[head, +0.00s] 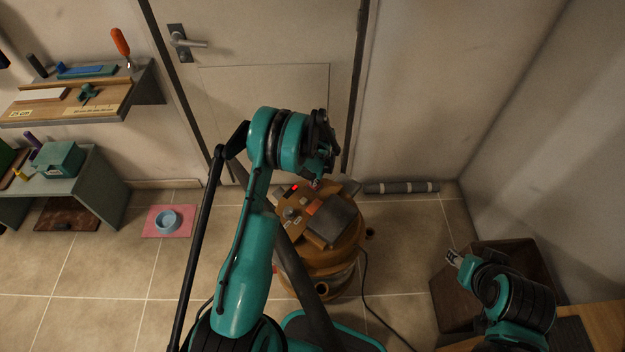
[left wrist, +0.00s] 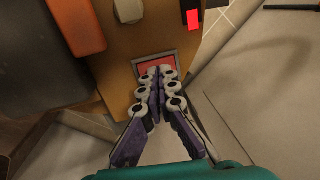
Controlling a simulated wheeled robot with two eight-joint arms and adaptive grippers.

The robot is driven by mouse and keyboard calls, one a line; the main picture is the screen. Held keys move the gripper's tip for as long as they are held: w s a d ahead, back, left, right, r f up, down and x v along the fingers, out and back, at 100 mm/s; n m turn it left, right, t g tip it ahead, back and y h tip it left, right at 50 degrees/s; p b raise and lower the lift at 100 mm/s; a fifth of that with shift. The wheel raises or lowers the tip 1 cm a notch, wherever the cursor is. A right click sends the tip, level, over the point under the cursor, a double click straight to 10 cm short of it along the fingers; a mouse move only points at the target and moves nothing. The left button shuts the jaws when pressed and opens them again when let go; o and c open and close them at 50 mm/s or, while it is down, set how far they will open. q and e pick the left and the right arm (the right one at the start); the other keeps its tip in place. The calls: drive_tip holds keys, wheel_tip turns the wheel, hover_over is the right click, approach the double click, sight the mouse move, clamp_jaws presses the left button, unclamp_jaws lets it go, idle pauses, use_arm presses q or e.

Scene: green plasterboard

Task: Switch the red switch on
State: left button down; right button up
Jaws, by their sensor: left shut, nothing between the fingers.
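A red square in a grey frame (left wrist: 143,67) is set in the tan top of a machine (left wrist: 118,72). My left gripper (left wrist: 160,72) is shut and empty, its fingertips over this red square and partly hiding it; I cannot tell whether they touch it. A black part with a bright red glowing face (left wrist: 194,20) sits beyond the fingertips, to their right. The glow (head: 295,188) also shows in the head view, on the machine top just left of the left gripper (head: 316,182). My right gripper (head: 453,258) is small, away at the right.
The round machine (head: 335,262) stands on the tiled floor before a closed door (head: 265,105), its cable trailing right. An orange block (left wrist: 75,25) and a dark box flank the fingers' left. Shelves (head: 140,85) stand left; a brown bin (head: 525,262) stands right.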

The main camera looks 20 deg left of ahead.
use_arm(q)
drive_tip(key=shift+r, duration=0.1)
wheel_tip(320, 180, up, 14)
drive_tip(key=a+p, duration=0.1)
drive_tip(key=p, duration=0.4)
drive_tip(key=shift+w+a, duration=0.2)
drive_tip(key=shift+a, duration=0.15)
drive_tip(key=shift+f, duration=0.2)
